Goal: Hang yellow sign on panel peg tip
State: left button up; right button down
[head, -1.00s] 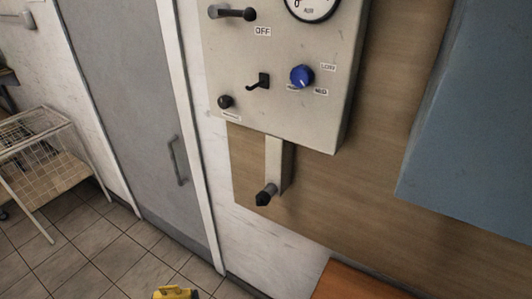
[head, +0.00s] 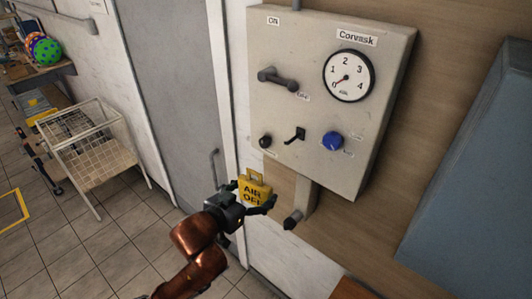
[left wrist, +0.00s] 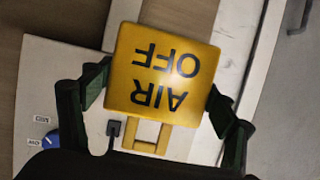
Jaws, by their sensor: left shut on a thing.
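The yellow sign (head: 254,192), lettered AIR OFF, is held upright in my left gripper (head: 250,196), with its open loop at the top. In the left wrist view the sign (left wrist: 163,65) shows upside down between the two fingers (left wrist: 158,98), which grip its side edges. A black hooked peg (head: 296,135) sticks out of the pale panel (head: 285,105). The sign is left of and below this peg in the head view, apart from it. In the left wrist view the peg (left wrist: 113,128) appears just left of the loop; the depth between them is unclear. My right gripper is not in view.
The panel also carries a blue knob (head: 332,141), a gauge (head: 348,76), a grey lever (head: 278,78) and a small black knob (head: 265,141). A dark-tipped valve (head: 293,219) sits below. A wire cart (head: 95,150) stands left; a blue-grey box (head: 475,180) is at right.

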pick_arm(q)
jog(key=shift+m+g+h, duration=0.5)
jog(key=shift+m+h, duration=0.3)
jog(key=shift+h, duration=0.1)
jog(key=d+r+p, duration=0.1)
jog(key=r, duration=0.2)
jog(key=d+r+p, duration=0.1)
jog(key=r, duration=0.2)
jog(key=s+d+r, duration=0.1)
jog(key=r, duration=0.2)
jog(key=shift+d+r+p, duration=0.25)
jog(key=shift+d+p, duration=0.1)
jog(key=shift+p, duration=0.05)
jog(key=r+x, duration=0.1)
jog(key=x, duration=0.9)
jog(key=shift+w+r, duration=0.2)
jog(key=shift+r, duration=0.05)
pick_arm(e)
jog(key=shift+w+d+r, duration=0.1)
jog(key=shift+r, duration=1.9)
pick_arm(q)
jog(key=shift+d, duration=0.1)
jog(key=o, duration=1.4)
jog(key=shift+c, duration=0.2)
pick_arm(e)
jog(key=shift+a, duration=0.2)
